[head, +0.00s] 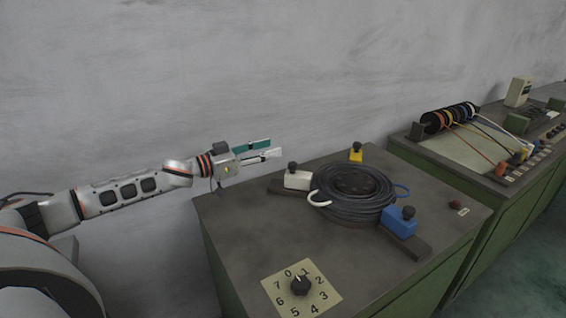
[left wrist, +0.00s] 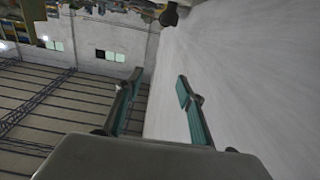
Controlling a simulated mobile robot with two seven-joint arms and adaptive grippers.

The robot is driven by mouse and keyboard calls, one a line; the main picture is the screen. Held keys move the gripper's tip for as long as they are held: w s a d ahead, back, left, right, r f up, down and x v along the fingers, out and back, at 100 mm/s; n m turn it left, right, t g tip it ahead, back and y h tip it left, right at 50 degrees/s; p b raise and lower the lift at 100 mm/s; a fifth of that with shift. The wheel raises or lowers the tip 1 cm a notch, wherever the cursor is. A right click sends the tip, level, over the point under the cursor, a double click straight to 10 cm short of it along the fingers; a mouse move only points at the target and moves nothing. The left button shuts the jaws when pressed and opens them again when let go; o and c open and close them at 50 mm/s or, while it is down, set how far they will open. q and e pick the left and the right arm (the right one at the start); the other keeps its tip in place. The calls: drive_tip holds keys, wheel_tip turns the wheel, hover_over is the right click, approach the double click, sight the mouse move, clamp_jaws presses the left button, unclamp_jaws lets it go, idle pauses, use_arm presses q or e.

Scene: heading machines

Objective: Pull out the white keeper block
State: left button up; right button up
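The white keeper block (head: 297,180) sits on a dark slide at the left of a black cable coil (head: 353,187), with a dark knob on top. Its right side is close against the coil. My left gripper (head: 266,149) is up and to the left of the block, over the table's back left edge, apart from it and pointing right. Its two fingers are spread with nothing between them. My right gripper is in neither view.
A blue block (head: 399,221) and a yellow block (head: 356,153) with knobs also stand around the coil. A numbered dial (head: 300,286) is at the front of the green cabinet top (head: 240,225). The wall is close behind. A second bench (head: 460,150) stands at right.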

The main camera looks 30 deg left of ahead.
use_arm(q)
drive_tip(key=b, duration=0.1)
approach(289, 165)
drive_tip(key=x, duration=1)
drive_tip(key=shift+s, duration=0.1)
drive_tip(key=shift+a, duration=0.1)
clamp_jaws()
